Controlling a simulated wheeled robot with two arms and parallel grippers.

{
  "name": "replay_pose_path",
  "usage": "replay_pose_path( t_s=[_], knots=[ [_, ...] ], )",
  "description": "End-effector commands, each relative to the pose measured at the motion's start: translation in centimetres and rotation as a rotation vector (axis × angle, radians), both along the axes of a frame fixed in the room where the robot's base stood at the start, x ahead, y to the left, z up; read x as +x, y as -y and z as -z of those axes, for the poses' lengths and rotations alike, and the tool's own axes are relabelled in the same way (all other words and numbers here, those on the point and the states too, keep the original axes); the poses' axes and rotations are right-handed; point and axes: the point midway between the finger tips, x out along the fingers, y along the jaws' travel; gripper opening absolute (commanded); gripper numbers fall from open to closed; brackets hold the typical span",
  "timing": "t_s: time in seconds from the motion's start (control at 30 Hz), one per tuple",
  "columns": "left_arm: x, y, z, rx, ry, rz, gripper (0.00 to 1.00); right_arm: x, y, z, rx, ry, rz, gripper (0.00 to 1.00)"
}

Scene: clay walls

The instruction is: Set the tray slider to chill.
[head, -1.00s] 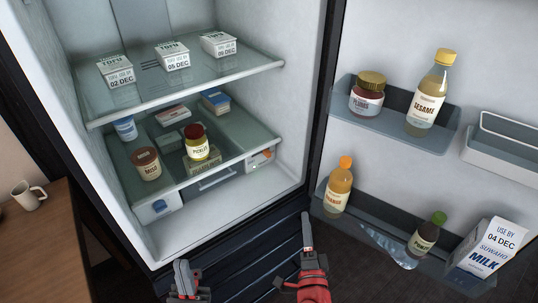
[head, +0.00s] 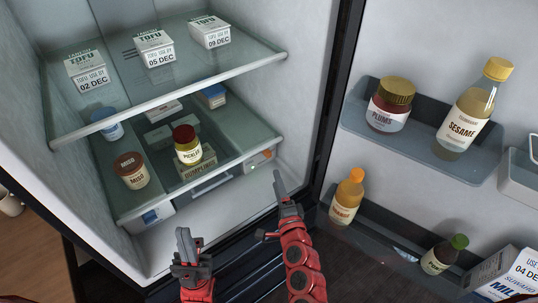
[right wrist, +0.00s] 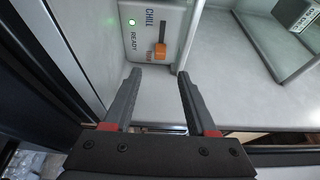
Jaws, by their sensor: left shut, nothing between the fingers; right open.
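The tray slider has an orange knob (right wrist: 160,52) on a pale panel (right wrist: 143,35) in the right wrist view. The dark slot shows above the knob, beside the word CHILL; the knob sits lower than that word. The word READY and a lit green light are on the same panel. In the head view the panel (head: 261,158) is at the right front of the lower shelf. My right gripper (head: 270,207) is open and empty, below and in front of the panel; its fingertips (right wrist: 160,72) point towards the knob, apparently apart from it. My left gripper (head: 183,242) is shut and empty outside the fridge.
A blue-marked panel (head: 152,216) is at the left front. Miso (head: 131,171) and pickle (head: 187,148) jars stand on the lower shelf, tofu boxes (head: 155,48) above. The open door's bins (head: 420,135) hold bottles. The fridge floor (head: 225,205) is bare.

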Motion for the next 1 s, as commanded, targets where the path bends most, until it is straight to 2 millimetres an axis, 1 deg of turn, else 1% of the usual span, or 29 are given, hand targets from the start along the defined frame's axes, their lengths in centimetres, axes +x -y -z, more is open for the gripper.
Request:
replay_pose_path(
  t_s=[0.03,0.3,0.5,0.7,1.0],
  knots=[
    [0.0,0.0,-0.4,0.0,0.0,0.0,0.0,1.2,-0.3,-0.4,-0.001,0.004,-0.001,0.57],
    [0.0,0.0,-1.1,0.0,0.0,0.0,0.0,6.4,-1.5,-0.4,-0.003,0.005,-0.001,0.57],
    [0.0,0.0,-1.4,0.0,0.0,0.0,0.0,9.0,-2.2,-0.2,-0.001,0.002,-0.002,0.57],
    [0.0,0.0,-1.5,0.0,0.0,0.0,0.0,10.2,-2.4,-0.1,-0.002,0.003,0.0,0.57],
    [0.0,0.0,-1.5,0.0,0.0,0.0,0.0,10.3,-2.4,-0.1,-0.002,0.001,0.0,0.57]
  ],
)
